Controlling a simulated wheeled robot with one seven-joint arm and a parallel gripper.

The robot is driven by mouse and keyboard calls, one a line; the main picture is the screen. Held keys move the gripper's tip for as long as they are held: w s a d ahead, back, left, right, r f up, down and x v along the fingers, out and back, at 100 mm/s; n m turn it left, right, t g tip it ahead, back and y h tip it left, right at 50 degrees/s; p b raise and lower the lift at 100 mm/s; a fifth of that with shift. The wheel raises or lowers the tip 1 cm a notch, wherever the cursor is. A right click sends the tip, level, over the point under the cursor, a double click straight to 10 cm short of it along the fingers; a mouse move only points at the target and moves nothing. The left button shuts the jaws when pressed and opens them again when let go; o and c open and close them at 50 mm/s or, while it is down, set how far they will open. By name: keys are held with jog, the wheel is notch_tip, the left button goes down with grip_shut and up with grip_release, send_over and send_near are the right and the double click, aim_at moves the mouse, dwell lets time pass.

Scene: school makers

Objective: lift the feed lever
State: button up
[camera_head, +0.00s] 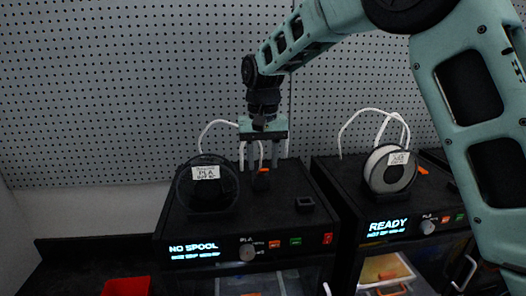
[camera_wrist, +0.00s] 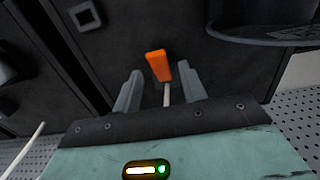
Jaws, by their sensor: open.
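I cannot tell from these frames whether the fingertips are level with the orange tip.
A black PLA spool (camera_head: 207,190) stands left of the lever on the printer reading "NO SPOOL". A small square black part (camera_head: 305,204) lies to the right. A second printer (camera_head: 345,180) reading "READY" carries a white spool (camera_head: 376,170). White tubes and a pegboard are behind.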

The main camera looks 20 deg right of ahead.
notch_tip(320, 180, up, 18)
jog(key=b, duration=0.3)
jog(key=shift+f, duration=0.25)
jog(key=shift+s, duration=0.1)
